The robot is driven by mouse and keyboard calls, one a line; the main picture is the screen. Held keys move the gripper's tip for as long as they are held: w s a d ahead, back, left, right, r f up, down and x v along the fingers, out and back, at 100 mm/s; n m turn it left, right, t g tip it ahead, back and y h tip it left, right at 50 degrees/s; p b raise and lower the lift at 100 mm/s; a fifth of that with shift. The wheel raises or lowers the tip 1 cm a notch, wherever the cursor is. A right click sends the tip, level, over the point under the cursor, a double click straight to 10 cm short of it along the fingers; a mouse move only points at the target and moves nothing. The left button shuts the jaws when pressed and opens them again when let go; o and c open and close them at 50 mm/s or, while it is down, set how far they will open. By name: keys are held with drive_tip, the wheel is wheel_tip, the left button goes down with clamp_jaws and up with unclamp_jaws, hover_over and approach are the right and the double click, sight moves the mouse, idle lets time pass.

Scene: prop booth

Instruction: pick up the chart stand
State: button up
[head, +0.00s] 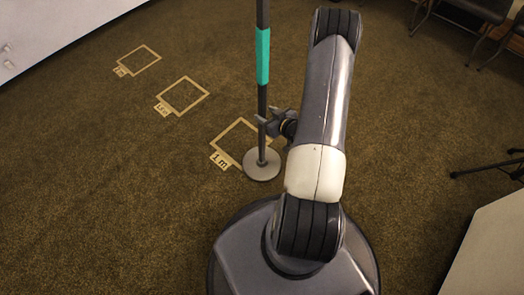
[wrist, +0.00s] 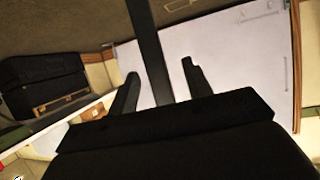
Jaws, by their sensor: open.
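The chart stand (head: 263,95) is a thin dark upright pole with a teal sleeve (head: 263,55) and a round grey base (head: 262,165) on the carpet. Its top is out of the head view. My gripper (head: 266,122) is at the pole below the sleeve, a little above the base. In the wrist view, the pole (wrist: 148,40) runs between the two fingers of my open gripper (wrist: 160,70), with a gap showing on each side. The pole's lower part is hidden behind the gripper body there.
Taped floor squares, one marked 1 m (head: 220,160), lie beside and left of the stand. Chairs (head: 470,15) stand at the upper right. A dark stand leg (head: 490,170) and a pale panel (head: 492,250) are at the right. Open carpet lies left.

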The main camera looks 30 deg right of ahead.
sight(259, 111)
drive_tip(key=shift+w+a+f+b, duration=0.1)
drive_tip(key=shift+w+f+b, duration=0.3)
drive_tip(key=shift+w+f, duration=0.4)
drive_tip(key=shift+w+a+f+b, duration=0.1)
drive_tip(key=shift+w+f+b, duration=0.3)
drive_tip(key=shift+w, duration=0.6)
drive_tip(key=shift+x, duration=0.8)
drive_tip(key=shift+d, duration=0.1)
drive_tip(key=shift+c, duration=0.2)
clamp_jaws()
drive_tip(key=shift+r, duration=0.15)
